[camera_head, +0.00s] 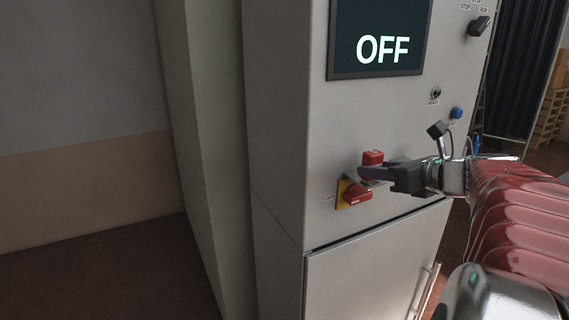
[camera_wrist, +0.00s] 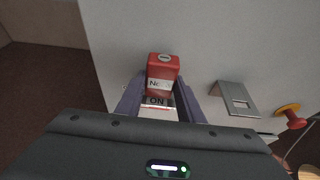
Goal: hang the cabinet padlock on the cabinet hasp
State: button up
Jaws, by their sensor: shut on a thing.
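A red padlock-like block (camera_wrist: 163,68) with a white label sits between the fingers of my gripper (camera_wrist: 159,103) in the wrist view. In the head view the red block (camera_head: 373,157) shows just above my gripper (camera_head: 372,174), which is shut on it close to the cabinet front. Its shackle cannot be made out. A grey metal bracket (camera_wrist: 236,97), perhaps the hasp, is on the panel to the right of the fingers in the wrist view, apart from the block. I cannot pick out the hasp in the head view.
A red handle on a yellow plate (camera_head: 355,193) is just below my gripper. A red knob on a yellow base (camera_wrist: 290,113) shows at the wrist view's right. The grey cabinet (camera_head: 280,130) carries an OFF screen (camera_head: 382,45) and a blue button (camera_head: 456,113). Floor at left is clear.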

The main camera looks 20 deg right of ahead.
jog(key=shift+f, duration=0.4)
dwell(0.8)
jog(key=o, duration=1.2)
jog(key=shift+o, duration=0.2)
jog(key=shift+r, duration=0.1)
jog(key=shift+s, duration=0.1)
jog(key=v, duration=1.3)
jog(key=shift+s, duration=0.3)
